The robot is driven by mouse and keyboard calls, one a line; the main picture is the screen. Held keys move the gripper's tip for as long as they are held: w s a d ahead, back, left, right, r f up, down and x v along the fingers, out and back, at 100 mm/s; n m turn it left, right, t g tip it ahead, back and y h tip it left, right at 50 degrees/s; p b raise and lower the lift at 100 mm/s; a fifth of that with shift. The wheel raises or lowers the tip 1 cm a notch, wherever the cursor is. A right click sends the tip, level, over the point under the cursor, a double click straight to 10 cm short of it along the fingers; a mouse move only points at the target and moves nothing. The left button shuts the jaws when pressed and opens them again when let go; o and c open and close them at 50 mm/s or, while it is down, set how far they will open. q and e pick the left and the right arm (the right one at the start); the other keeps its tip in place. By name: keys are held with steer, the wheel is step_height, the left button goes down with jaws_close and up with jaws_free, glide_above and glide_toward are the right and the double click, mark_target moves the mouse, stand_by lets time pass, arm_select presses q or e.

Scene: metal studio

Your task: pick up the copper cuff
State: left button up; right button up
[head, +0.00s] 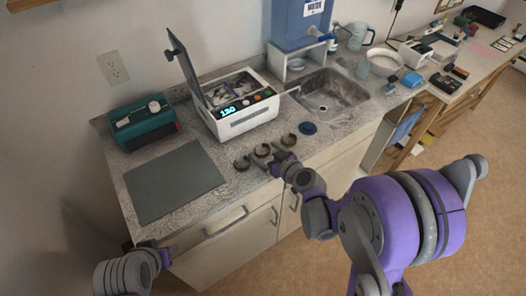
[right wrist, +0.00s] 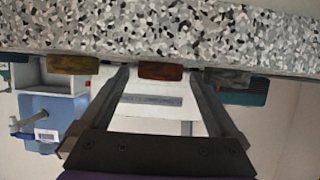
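Three small cuffs sit in a row on the counter's front part. The middle one, reddish brown, looks like the copper cuff (head: 262,150); it also shows in the right wrist view (right wrist: 160,71). A yellowish-brown cuff (head: 289,139) and a greyer cuff (head: 241,163) flank it. My right gripper (head: 273,162) is open at the row's front. In the right wrist view its fingers (right wrist: 160,80) stand apart, with the copper cuff in line between the tips; contact cannot be told. My left gripper (head: 168,254) is low at the left, by the counter's front; its fingers are unclear.
A grey mat (head: 173,182) lies left of the cuffs. Behind stand a teal box (head: 143,127) and a white machine (head: 243,117) with its lid raised. A small blue round item (head: 307,128) lies to the right, before the sink (head: 330,94).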

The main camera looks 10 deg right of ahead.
steer(key=c, duration=1.2)
steer(key=shift+c, duration=0.2)
